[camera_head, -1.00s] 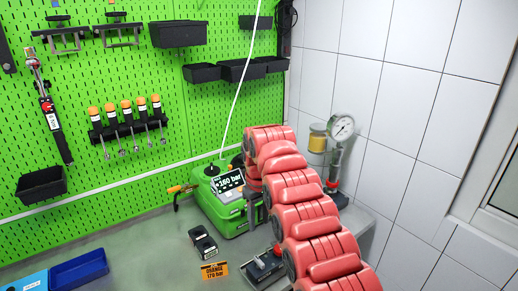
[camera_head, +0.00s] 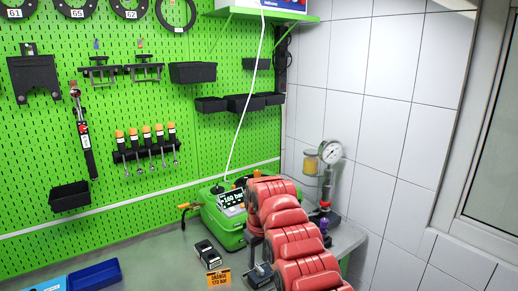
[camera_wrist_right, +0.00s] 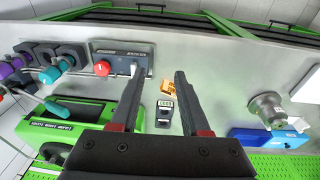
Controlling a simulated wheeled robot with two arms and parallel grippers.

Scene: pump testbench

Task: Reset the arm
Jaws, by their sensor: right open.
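My right arm, with its red segments, rises from the bottom of the head view and ends beside the green pump unit (camera_head: 222,232). Its gripper is mostly hidden there behind the arm. In the right wrist view my right gripper (camera_wrist_right: 158,72) is open, its two dark fingers apart with nothing held between them. Below the fingers, a small black box (camera_wrist_right: 163,112) and an orange sign (camera_wrist_right: 171,87) rest on the bench. The green pump unit (camera_wrist_right: 62,132) is at the left of that view. My left gripper is in neither view.
A grey control box with a red button (camera_wrist_right: 102,68) stands close to the fingers. A pressure gauge (camera_head: 331,152) is at the tiled wall. A blue tray (camera_head: 95,275) lies at the bench's left. Bare bench (camera_head: 150,255) lies between tray and black box (camera_head: 211,254).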

